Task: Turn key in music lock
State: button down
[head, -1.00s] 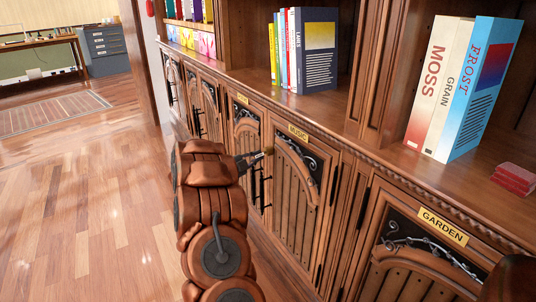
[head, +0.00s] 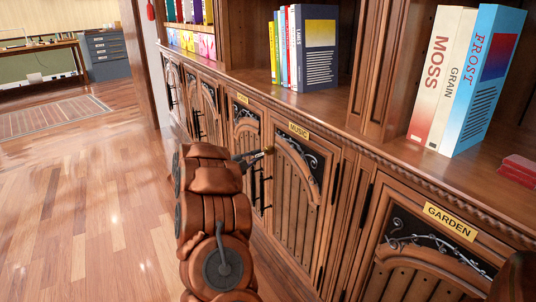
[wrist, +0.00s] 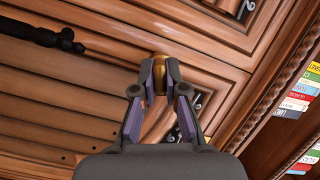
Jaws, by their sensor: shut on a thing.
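The music cabinet door (head: 296,205) carries a yellow MUSIC label (head: 299,130) at its top. My gripper (head: 266,152) is at the upper left edge of this door. In the wrist view my gripper (wrist: 160,88) is shut, its fingertips together against a round brass piece (wrist: 160,57) on the door frame. The key is mostly hidden between the fingertips, and its angle cannot be told. The door looks closed. A black bar handle (head: 267,192) is below my gripper, and a dark handle (wrist: 40,35) shows at the upper left of the wrist view.
The garden door (head: 450,222) is at the right. Books (head: 465,85) and a small red stack (head: 518,171) stand on the ledge above the doors. The wooden floor (head: 90,200) at the left is clear, with a rug (head: 55,117) farther back.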

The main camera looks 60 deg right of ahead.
jog(key=shift+f+m+h+b, duration=0.1)
jog(key=shift+m+h+b, duration=0.4)
jog(key=shift+b, duration=1.35)
jog(key=shift+d+m+b, duration=0.1)
jog(key=shift+m+b, duration=1.5)
jog(key=shift+b, duration=1.35)
jog(key=c, duration=1.1)
grip_release()
jog(key=shift+c, duration=0.2)
jog(key=shift+w, duration=0.1)
jog(key=v, duration=1.2)
jog(key=shift+w, duration=0.15)
